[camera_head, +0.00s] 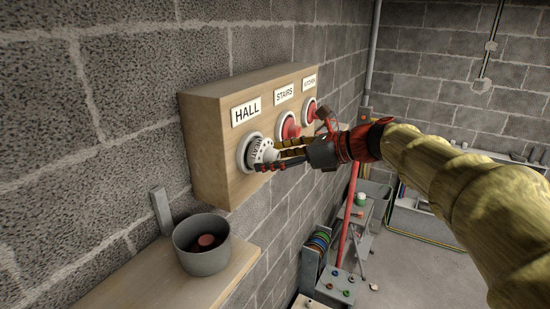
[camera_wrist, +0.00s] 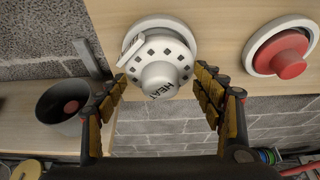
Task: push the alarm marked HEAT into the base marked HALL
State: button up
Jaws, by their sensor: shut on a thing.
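The white alarm marked HEAT (camera_head: 261,151) is at the round base (camera_head: 243,153) under the HALL label (camera_head: 246,111) on the wooden board. In the wrist view the alarm (camera_wrist: 160,62) has dark slots around its face and a raised round middle, with HEAT at its lower edge. The pale base (camera_wrist: 150,22) shows behind it, its rim reaching past the alarm at the top. I cannot tell whether the alarm is fully seated.
Red pieces sit in the bases under STAIRS (camera_head: 289,127) and the third label (camera_head: 309,107). A grey pot (camera_head: 202,247) with a dark red thing inside stands on a wooden shelf (camera_head: 150,278) below the board. A red pole and cluttered shelving stand to the right.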

jog(key=shift+w+a+r+p, duration=0.1)
jog(key=shift+w+a+p, duration=0.35)
jog(key=shift+a, duration=0.25)
dwell(1.0)
dwell(0.3)
jog(key=o, duration=1.3)
jog(key=shift+a, duration=0.1)
jog(key=shift+o, duration=1.4)
jog(key=s+d, duration=0.5)
jog(key=d, duration=0.2)
jog(key=shift+d, duration=0.3)
jog(key=shift+n, duration=0.3)
